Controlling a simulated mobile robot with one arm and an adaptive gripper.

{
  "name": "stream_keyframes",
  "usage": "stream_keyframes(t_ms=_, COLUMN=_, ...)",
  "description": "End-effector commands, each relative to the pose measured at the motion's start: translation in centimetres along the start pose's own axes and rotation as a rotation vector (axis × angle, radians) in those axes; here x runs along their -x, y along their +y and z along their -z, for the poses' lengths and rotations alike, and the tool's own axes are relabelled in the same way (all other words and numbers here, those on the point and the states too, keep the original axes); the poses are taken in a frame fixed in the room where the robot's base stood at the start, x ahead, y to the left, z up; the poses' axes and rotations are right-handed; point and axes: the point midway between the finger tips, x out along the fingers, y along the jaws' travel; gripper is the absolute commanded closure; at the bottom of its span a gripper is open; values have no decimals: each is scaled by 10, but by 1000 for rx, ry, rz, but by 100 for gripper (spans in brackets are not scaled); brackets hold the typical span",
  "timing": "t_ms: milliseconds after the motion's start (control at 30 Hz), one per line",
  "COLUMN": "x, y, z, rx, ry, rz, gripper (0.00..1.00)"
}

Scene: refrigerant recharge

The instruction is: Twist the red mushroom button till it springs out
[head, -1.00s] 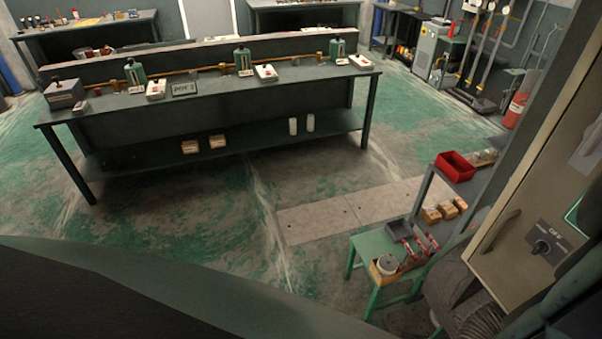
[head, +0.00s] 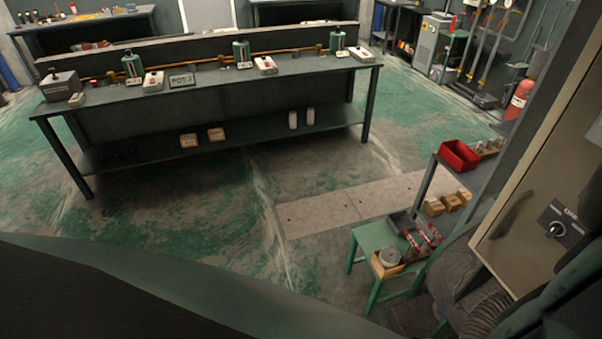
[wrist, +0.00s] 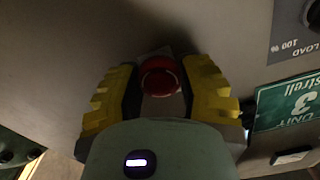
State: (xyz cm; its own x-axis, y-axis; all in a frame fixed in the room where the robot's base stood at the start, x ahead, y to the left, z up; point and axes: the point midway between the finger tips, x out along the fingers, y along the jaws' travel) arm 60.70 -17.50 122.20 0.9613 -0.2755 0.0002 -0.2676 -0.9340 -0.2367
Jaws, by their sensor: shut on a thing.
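The red mushroom button (wrist: 159,77) is on a grey panel face, in the upper middle of the wrist view. My gripper (wrist: 161,66) has its two yellow-padded fingers on either side of the button and is shut on it. The button's red cap shows between the fingers, with a pale plate partly visible behind it. Its stem is hidden, and I cannot tell how far out it stands. The head view does not show the button or my gripper.
On the panel, a green "UNIT 3" sign (wrist: 287,103) and a load knob (wrist: 313,14) lie right of my gripper. In the head view, a beige cabinet (head: 535,190) stands at right, near a green stool (head: 372,238). A long workbench (head: 215,98) stands beyond open floor.

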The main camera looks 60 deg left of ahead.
Motion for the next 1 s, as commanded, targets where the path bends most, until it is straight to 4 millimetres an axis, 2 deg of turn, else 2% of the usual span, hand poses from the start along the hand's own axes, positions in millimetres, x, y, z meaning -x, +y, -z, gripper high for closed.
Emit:
stream_keyframes(t_ms=333, x=0, y=1, z=0, rx=-139, ry=0, rz=-1, gripper=98)
stream_keyframes(t_ms=833, x=-1, y=1, z=1, rx=-159, ry=1, rz=-2, gripper=98)
stream_keyframes(t_ms=867, x=-1, y=1, z=1, rx=-159, ry=1, rz=-2, gripper=58)
stream_keyframes(t_ms=1000, x=0, y=1, z=1, rx=-158, ry=0, rz=-2, gripper=44)
